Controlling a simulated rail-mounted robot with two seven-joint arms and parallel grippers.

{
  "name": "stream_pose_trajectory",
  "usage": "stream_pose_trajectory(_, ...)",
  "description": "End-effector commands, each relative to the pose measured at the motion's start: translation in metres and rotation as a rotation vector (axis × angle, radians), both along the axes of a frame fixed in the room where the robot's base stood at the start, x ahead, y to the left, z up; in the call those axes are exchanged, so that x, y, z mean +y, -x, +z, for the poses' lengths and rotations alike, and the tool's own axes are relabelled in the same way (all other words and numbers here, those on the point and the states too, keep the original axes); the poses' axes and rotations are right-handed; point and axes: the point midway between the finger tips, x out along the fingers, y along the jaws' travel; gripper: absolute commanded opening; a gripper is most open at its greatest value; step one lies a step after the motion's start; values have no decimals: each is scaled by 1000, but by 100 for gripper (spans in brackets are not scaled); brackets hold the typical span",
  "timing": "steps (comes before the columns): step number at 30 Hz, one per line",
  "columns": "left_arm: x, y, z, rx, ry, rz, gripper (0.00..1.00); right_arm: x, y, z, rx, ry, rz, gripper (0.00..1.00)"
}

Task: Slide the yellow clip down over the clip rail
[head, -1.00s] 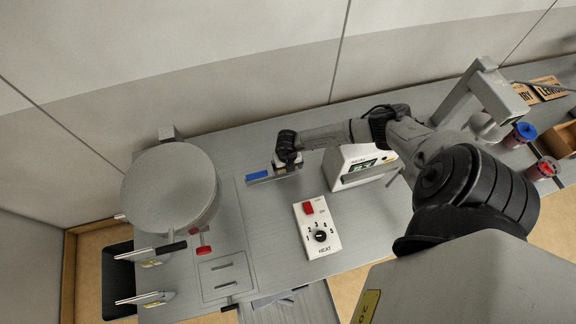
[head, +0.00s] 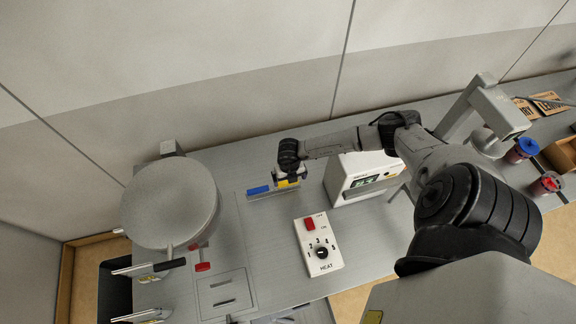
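The clip rail (head: 268,196) is a thin grey strip on the table. A blue clip (head: 258,190) sits at its left part. The yellow clip (head: 288,184) is at the right part of the rail, directly below my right gripper (head: 289,179). It looks in line with the blue clip, but I cannot tell how far down on the rail it is. My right gripper points down at the yellow clip, its fingertips close around or against it. The fingers are too small to tell whether they grip it. My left gripper is not in view.
A white heat control box (head: 318,245) with a red switch and black knob stands in front. A white display unit (head: 362,180) is close to the right of the gripper. Table between hood and control box is mostly clear.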

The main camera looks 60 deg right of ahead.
Motion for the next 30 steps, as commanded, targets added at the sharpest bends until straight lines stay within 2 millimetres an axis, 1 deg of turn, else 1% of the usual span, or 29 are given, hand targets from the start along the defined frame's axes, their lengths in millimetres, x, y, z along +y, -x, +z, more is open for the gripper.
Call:
stream_pose_trajectory(1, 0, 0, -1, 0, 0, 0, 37, 0, -1, 12, -3, 0, 2, 100)
stream_pose_trajectory(6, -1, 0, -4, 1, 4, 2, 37, 1, -2, 48, -4, -2, 1, 100)
stream_pose_trajectory(12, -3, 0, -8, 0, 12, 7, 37, 1, -4, 79, -5, -5, 0, 100)
stream_pose_trajectory(15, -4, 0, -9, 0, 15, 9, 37, 1, -4, 90, -5, -5, -1, 100)
stream_pose_trajectory(21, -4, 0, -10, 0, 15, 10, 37, 2, -4, 101, -4, -6, -2, 100)
stream_pose_trajectory(30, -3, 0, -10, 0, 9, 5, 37, 2, -4, 102, -4, -7, 9, 100)
